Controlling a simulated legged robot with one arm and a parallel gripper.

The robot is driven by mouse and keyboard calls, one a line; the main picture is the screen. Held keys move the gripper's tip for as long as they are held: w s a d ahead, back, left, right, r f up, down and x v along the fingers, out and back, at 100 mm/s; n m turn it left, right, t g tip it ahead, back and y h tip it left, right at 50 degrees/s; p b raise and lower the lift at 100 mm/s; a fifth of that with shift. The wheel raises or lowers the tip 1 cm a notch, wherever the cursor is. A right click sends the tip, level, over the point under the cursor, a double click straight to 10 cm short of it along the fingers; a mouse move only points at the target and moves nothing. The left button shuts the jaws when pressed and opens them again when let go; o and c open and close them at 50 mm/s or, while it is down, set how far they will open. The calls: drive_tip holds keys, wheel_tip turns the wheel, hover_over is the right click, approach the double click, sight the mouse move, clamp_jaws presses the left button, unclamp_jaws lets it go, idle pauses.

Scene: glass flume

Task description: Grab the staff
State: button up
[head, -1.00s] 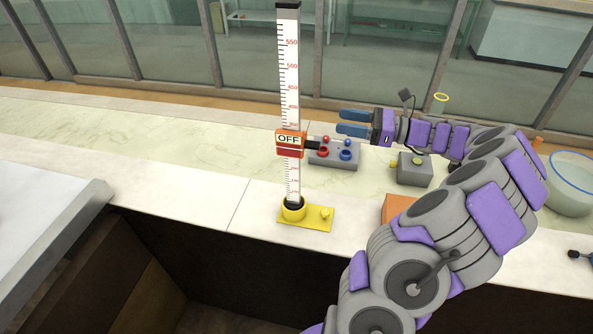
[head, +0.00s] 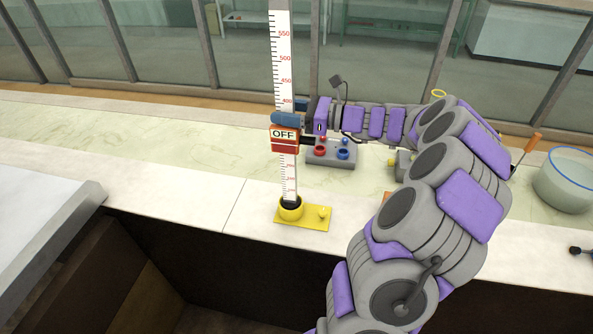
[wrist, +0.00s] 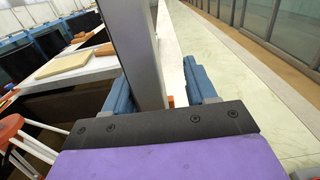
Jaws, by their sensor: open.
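The staff (head: 283,65) is a tall white gauge with a red and black scale. My gripper (head: 290,111) is at the staff just above this block, with one blue finger in front and the other behind. In the wrist view the staff (wrist: 140,45) rises between the spread fingers of my gripper (wrist: 160,88). The jaws are open, and room shows beside the staff.
A grey box with red and blue knobs (head: 331,152) is right of the staff, below my wrist. A glass bowl (head: 566,180) stands at the far right. A white-topped bench (head: 45,225) is at the left. Glass panels run behind the counter (head: 150,150).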

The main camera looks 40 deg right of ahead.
sight(271, 124)
drive_tip(key=a, duration=0.3)
drive_tip(key=shift+a+r, duration=0.4)
drive_tip(key=shift+w+a+f, duration=0.1)
drive_tip(key=shift+w+a, duration=0.05)
drive_tip(key=shift+a, duration=0.1)
drive_tip(key=d, duration=0.4)
drive_tip(key=shift+d+f, duration=0.1)
drive_tip(key=shift+f, duration=0.15)
drive_tip(key=c, duration=0.7)
drive_tip(key=shift+a, duration=0.3)
drive_tip(key=shift+c, duration=1)
drive_tip(key=shift+a+r, duration=0.25)
drive_tip(key=shift+a, duration=0.95)
clamp_jaws()
drive_tip(key=shift+d, duration=1.05)
drive_tip(key=shift+a, duration=0.5)
drive_tip(key=shift+d, duration=0.1)
